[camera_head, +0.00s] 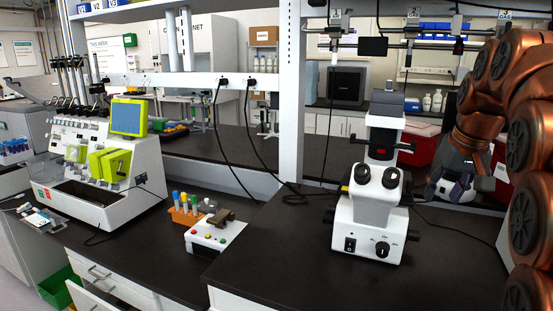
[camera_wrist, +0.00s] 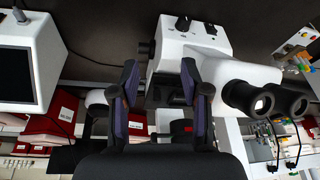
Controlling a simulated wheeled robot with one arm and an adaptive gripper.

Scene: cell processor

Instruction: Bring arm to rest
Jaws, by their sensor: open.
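My copper-coloured arm (camera_head: 525,140) is folded at the right edge of the head view, right of the white microscope (camera_head: 372,215). My gripper (camera_wrist: 161,82) shows clearly in the wrist view, its two dark fingers with purple pads standing apart and nothing between them. The microscope (camera_wrist: 205,55) appears upside down beyond the fingers in the wrist view; I cannot tell the exact gap.
A white cell processor (camera_head: 100,165) with a green-framed screen stands on the left bench. An orange tube rack (camera_head: 185,215) and a white button box (camera_head: 212,238) sit mid-bench. Red boxes (camera_wrist: 55,125) and a white screen unit (camera_wrist: 30,60) show near my gripper.

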